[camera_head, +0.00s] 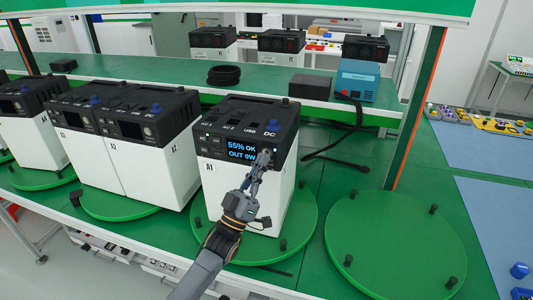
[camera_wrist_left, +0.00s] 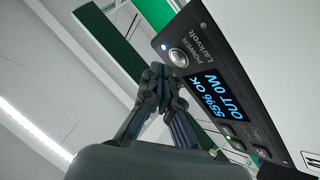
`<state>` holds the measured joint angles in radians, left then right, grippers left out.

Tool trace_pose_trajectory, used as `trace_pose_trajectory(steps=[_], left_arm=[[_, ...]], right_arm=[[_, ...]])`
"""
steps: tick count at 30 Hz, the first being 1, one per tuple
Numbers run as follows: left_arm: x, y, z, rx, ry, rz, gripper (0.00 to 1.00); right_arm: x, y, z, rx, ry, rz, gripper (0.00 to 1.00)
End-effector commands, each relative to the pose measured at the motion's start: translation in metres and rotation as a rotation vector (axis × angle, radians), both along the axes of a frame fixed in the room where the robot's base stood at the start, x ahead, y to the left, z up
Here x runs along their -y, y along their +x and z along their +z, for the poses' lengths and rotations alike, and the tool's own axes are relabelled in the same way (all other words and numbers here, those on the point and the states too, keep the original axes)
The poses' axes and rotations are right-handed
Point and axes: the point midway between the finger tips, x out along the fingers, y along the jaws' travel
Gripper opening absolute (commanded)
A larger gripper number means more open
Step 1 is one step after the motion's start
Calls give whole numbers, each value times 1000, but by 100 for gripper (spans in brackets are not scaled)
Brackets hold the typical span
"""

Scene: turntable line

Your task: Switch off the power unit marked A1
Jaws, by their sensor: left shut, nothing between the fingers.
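Power unit A1 (camera_head: 222,181) is a white box with a black top on a green turntable, its label A1 on the front. Its display (camera_head: 240,150) is lit and reads 55% OK, OUT 0W. In the left wrist view the display (camera_wrist_left: 217,100) lies beside a round silver button (camera_wrist_left: 178,57) marked POWER. My left gripper (camera_head: 265,158) is shut and empty in front of the panel, right of the display. In the left wrist view its fingertips (camera_wrist_left: 159,72) are close to the button; I cannot tell whether they touch. My right gripper is not in view.
Several similar units stand to the left, including A2 (camera_head: 160,164). An empty green turntable (camera_head: 395,240) is at the right. Behind, a green shelf holds a black coil (camera_head: 224,75), a black box (camera_head: 311,86) and a blue device (camera_head: 357,82). A black cable hangs from the shelf.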

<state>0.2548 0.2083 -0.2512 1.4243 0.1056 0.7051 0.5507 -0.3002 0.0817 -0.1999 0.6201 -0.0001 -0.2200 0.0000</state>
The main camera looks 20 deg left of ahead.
Motion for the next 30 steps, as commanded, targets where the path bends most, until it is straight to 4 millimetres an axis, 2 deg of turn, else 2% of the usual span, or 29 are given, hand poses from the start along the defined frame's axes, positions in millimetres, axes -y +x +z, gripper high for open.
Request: trace_pose_trajectory(steps=[16, 23, 30], left_arm=[[0, 0, 0, 0, 0, 0, 0], [0, 7, -2, 0, 0, 0, 0], [0, 8, 0, -1, 1, 0, 0]], right_arm=[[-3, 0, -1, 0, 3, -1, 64], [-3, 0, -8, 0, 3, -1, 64], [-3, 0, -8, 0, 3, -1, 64]])
